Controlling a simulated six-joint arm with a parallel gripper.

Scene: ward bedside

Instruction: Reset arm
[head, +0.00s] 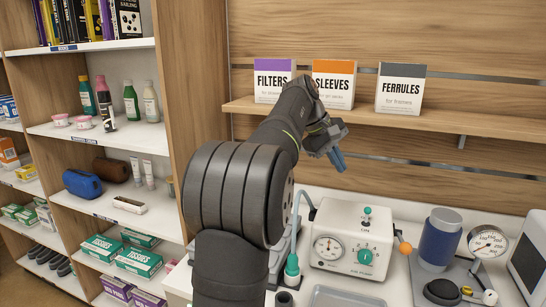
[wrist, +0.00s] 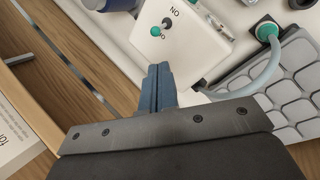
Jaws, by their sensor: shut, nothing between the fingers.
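My gripper (head: 339,160) is in the air above the bench, below the wall shelf and up and left of the white control box (head: 350,240). Its blue fingers are shut with nothing between them; they show at the centre of the wrist view (wrist: 158,88). My arm hides part of the bench and part of the shelf.
Boxes labelled FILTERS (head: 271,80), SLEEVES (head: 334,84) and FERRULES (head: 400,90) stand on the wall shelf (head: 470,125), close to my arm. A blue cylinder (head: 440,238) and a round gauge (head: 487,243) stand at right. A stocked shelving unit (head: 105,45) is at left.

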